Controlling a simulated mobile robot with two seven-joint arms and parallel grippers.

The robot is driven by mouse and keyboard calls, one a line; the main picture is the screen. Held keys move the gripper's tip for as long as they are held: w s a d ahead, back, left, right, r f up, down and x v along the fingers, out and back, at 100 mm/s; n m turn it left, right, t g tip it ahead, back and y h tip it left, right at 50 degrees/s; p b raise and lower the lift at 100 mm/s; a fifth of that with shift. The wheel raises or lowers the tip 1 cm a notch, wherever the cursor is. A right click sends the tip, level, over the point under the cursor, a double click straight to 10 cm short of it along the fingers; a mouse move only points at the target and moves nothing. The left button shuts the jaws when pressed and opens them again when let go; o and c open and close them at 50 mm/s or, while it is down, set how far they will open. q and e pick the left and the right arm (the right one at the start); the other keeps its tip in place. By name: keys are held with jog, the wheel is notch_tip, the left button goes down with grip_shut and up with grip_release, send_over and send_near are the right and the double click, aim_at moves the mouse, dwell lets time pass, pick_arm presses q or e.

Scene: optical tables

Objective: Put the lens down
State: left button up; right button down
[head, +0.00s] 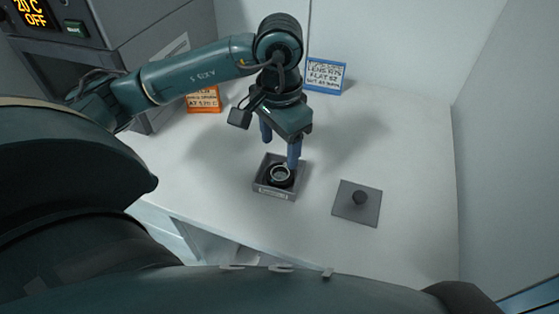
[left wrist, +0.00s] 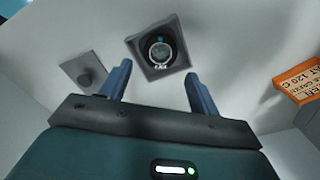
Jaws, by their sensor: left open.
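The lens (head: 281,174), a round piece with a dark rim, lies flat inside a small grey open box (head: 273,194) on the white table. In the left wrist view the lens (left wrist: 161,50) sits in the middle of the box (left wrist: 182,66). My left gripper (head: 281,150) is above the box, pointing down, its two blue fingers apart with nothing between them. In the left wrist view its fingertips (left wrist: 155,78) are spread, and the box appears beyond them. One finger covers part of the box's far edge in the head view. My right gripper is not in view.
A grey square lid with a dark knob (head: 358,199) lies right of the box. A blue-framed sign (head: 325,75) and an orange sign (head: 204,100) stand behind. A grey oven-like unit (head: 150,45) with a display is at the back left. The table's right side is clear.

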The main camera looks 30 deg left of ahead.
pick_arm(q)
notch_tip(320, 180, up, 5)
jog(key=shift+f, duration=0.2)
dwell(0.5)
